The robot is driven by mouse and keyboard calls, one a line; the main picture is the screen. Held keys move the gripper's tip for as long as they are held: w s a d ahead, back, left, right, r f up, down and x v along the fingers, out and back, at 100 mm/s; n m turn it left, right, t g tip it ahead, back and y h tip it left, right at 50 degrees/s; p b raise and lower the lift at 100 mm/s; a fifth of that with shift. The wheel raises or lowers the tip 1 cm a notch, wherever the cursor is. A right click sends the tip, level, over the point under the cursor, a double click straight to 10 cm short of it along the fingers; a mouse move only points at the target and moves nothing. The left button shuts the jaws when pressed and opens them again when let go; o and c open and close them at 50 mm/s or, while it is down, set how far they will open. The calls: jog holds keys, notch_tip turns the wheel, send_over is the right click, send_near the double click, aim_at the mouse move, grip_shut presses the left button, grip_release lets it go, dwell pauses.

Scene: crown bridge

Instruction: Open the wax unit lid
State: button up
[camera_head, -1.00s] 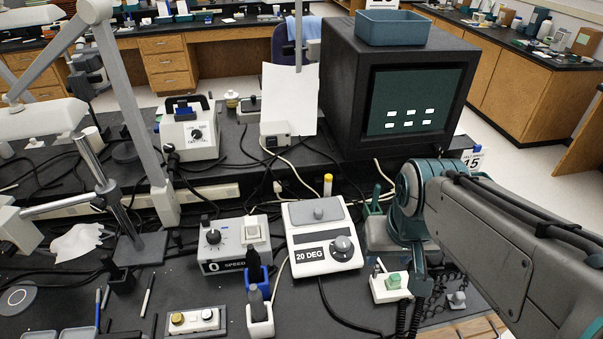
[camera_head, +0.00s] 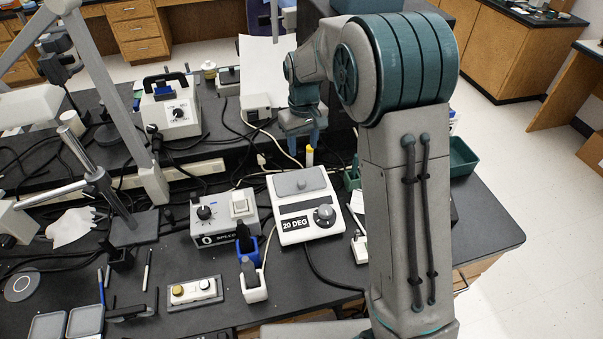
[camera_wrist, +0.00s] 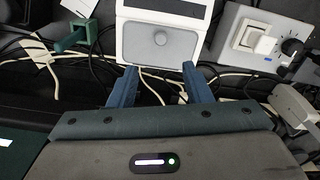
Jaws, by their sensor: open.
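The wax unit (camera_head: 312,229) is a white box with a "20 DEG" label and a dark dial, standing on the black bench. Its grey lid (camera_head: 287,187) lies flat and closed on top, with a small round knob. In the wrist view the lid (camera_wrist: 135,42) and knob are at top centre. My gripper (camera_head: 301,142) hangs behind the unit in the head view, above the rear of the bench. In the wrist view my gripper (camera_wrist: 159,70) is open and empty, its two blue fingers spread either side of the lid's near edge. Any contact is unclear.
A speed control box (camera_head: 223,219) stands left of the unit, with a blue and white holder (camera_head: 252,280) in front. Cables cross the bench. A green tray (camera_head: 462,157) is at right, near clear bench top.

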aim_at(301, 181)
jog(key=f+p, duration=0.1)
jog(key=f, duration=0.8)
jog(key=f+p, duration=0.1)
jog(key=f, duration=0.4)
jog(key=shift+w+a+f+p, duration=0.15)
jog(key=shift+w+a+p, duration=0.05)
jog(key=shift+w+p, duration=0.1)
grip_shut()
